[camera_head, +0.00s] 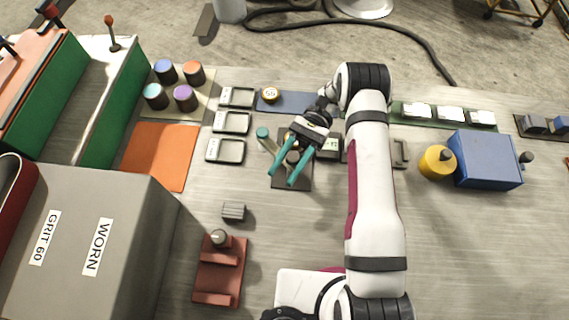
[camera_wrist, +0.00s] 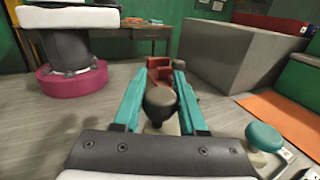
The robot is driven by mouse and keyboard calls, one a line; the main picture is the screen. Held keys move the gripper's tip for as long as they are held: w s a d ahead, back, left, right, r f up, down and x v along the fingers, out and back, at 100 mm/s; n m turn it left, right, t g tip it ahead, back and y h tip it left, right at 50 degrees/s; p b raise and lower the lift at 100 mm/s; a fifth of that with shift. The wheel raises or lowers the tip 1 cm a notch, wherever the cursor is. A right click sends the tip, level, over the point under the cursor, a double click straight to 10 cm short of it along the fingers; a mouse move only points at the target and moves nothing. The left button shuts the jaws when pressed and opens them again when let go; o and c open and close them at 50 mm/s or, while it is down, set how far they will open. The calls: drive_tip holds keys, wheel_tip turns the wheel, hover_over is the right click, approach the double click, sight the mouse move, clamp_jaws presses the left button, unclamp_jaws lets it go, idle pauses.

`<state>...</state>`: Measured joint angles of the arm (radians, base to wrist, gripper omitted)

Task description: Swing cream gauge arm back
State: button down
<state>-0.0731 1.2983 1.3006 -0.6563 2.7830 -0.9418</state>
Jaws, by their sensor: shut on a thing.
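The gauge stands on a dark base plate (camera_head: 292,184) in the middle of the bench in the head view. Little of its cream arm shows: a pale strip lies beside a teal round cap (camera_head: 262,133), and the rest is hidden under my gripper. The cap also shows at the right of the wrist view (camera_wrist: 265,137). My gripper (camera_head: 284,172) reaches down over the plate with its teal fingers around a dark round knob (camera_head: 292,157). In the wrist view the knob (camera_wrist: 160,102) sits between the fingers, with a pale part below it.
Several grey frames (camera_head: 231,122) stand left of the gauge. A ribbed grey block (camera_head: 234,212) and a red-brown fixture (camera_head: 219,270) are nearer. A grey box (camera_head: 85,240) fills the lower left. A yellow cylinder (camera_head: 437,162) and blue box (camera_head: 486,160) stand at right.

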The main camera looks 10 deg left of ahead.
drive_tip(key=shift+h, duration=0.3)
drive_tip(key=shift+c, duration=2.3)
unclamp_jaws()
